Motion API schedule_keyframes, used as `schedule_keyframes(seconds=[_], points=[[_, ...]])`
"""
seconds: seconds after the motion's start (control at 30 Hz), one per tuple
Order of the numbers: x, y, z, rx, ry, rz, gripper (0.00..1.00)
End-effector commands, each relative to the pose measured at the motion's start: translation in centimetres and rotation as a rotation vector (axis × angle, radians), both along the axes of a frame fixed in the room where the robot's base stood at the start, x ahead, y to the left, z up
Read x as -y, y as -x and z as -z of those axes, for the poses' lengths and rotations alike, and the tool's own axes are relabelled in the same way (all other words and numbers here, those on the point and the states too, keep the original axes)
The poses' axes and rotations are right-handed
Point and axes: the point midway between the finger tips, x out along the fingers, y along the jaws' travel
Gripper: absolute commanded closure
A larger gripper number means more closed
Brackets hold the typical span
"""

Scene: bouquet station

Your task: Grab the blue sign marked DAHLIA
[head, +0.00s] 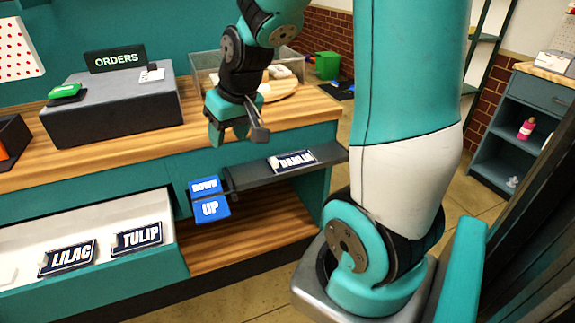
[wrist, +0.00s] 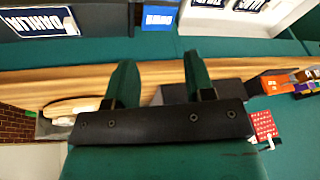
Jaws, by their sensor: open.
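The dark navy-blue DAHLIA sign (head: 293,160) with white lettering and a white border lies on a dark narrow shelf (head: 250,177) that juts from the counter front. It also shows upside down at the top left of the wrist view (wrist: 42,22). My gripper (head: 238,132) is open and empty at the counter's front edge, above and left of the sign in the head view. Its two green fingers (wrist: 160,62) point toward the counter edge in the wrist view, and the sign is apart from them.
An open white-lined drawer holds the LILAC (head: 67,258) and TULIP (head: 136,238) signs. Blue DOWN (head: 204,186) and UP (head: 210,208) panels sit at the shelf's left end. A grey box (head: 115,112) and a clear bin (head: 205,65) stand on the counter. Several colored items show at right in the wrist view.

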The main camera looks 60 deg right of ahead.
Motion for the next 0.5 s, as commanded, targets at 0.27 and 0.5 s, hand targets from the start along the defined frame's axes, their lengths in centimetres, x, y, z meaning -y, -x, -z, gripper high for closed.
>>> schedule_keyframes(seconds=[0.27,0.5], points=[[14.7,1.3,3.6,0.013,0.123,0.356,0.51],[16.5,0.5,7.4,0.008,0.133,0.380,0.51]])
